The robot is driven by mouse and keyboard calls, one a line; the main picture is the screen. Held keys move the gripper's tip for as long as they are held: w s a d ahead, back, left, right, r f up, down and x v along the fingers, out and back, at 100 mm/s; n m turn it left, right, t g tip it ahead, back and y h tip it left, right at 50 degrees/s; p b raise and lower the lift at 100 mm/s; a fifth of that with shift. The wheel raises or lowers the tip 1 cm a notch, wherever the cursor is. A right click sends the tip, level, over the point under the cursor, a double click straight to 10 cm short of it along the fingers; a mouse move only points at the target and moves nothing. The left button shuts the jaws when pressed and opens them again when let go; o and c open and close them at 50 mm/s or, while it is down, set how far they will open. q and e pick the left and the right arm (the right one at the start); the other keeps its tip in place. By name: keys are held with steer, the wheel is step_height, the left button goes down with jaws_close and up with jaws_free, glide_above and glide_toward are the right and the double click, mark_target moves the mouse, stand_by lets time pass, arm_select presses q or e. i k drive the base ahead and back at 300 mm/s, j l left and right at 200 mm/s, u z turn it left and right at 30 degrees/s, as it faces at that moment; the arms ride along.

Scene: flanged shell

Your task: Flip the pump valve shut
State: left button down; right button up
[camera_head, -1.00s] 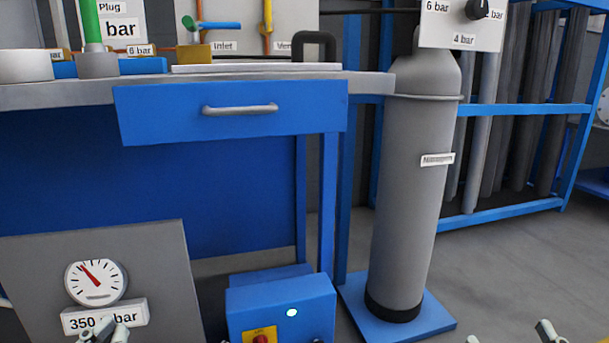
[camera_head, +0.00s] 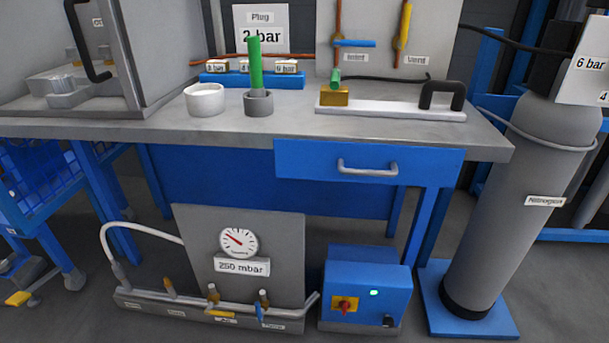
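A grey panel (camera_head: 270,255) with a round gauge (camera_head: 238,241) and a "250 mbar" plate (camera_head: 242,267) stands on the floor under the bench. Along its foot runs a pipe with small valves. One has a yellow lever (camera_head: 220,314) lying roughly along the pipe; another, to its right, has a blue lever (camera_head: 259,312) pointing roughly upright, across the pipe. The small labels below are too blurred to read surely, so I cannot tell which valve is the pump valve. Neither of my grippers is in view.
A blue box (camera_head: 365,290) with a lit green lamp and a red-yellow switch stands right of the panel. A grey cylinder (camera_head: 510,200) stands on a blue base further right. The bench (camera_head: 200,128) overhangs the panel. Floor is clear in front.

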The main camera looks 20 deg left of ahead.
mark_target(260, 311)
steer(key=k+j+u, duration=0.15)
steer(key=u, duration=0.85)
steer(key=k, duration=0.7)
